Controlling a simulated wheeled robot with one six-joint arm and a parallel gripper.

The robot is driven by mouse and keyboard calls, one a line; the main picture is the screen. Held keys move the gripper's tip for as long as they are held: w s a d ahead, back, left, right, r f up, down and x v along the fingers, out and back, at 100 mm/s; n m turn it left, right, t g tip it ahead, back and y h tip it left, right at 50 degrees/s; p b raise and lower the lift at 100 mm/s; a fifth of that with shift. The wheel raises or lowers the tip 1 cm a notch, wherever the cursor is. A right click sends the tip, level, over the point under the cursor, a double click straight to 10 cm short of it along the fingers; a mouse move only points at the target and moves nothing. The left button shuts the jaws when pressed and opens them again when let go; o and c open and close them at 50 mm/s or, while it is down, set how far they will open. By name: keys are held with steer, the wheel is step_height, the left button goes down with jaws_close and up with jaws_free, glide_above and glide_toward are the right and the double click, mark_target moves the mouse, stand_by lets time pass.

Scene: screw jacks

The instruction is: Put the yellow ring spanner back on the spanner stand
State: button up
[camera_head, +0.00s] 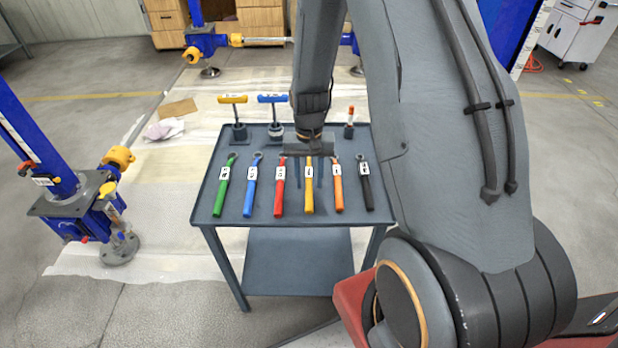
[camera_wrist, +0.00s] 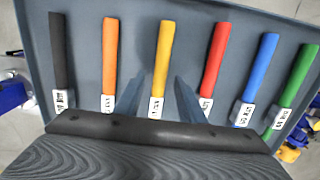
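The yellow ring spanner (camera_head: 309,200) lies in a row of coloured spanners on the grey table-like stand (camera_head: 246,229). Its label faces up and its ring end is hidden under my gripper. In the wrist view the yellow handle (camera_wrist: 164,50) runs between my two fingers. My gripper (camera_head: 310,172) is over the far end of the row, pointing down. Its fingers (camera_wrist: 158,84) are apart with the yellow spanner between them in the picture. I see no finger touching it, and cannot tell the height left between them.
Red (camera_head: 279,195) and orange (camera_head: 337,192) spanners lie close on either side. Blue, green and black ones lie further out. Behind stand a yellow T-handle tool (camera_head: 233,100), a blue T-handle tool (camera_head: 272,99) and an orange-topped tool (camera_head: 350,112). A blue screw jack (camera_head: 75,207) stands left.

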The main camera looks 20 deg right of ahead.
steer(key=shift+r, duration=0.15)
step_height(320, 180, up, 11)
steer(key=b, duration=0.2)
steer(key=s+a+r+n, duration=0.2)
steer(key=s, duration=0.5)
steer(key=s+a+r+n+t, duration=0.1)
steer(key=s+a+r+n, duration=0.1)
steer(key=s, duration=0.6)
steer(key=shift+a+r+n, duration=0.15)
steer(key=shift+a+n, duration=0.15)
steer(key=shift+a, duration=0.55)
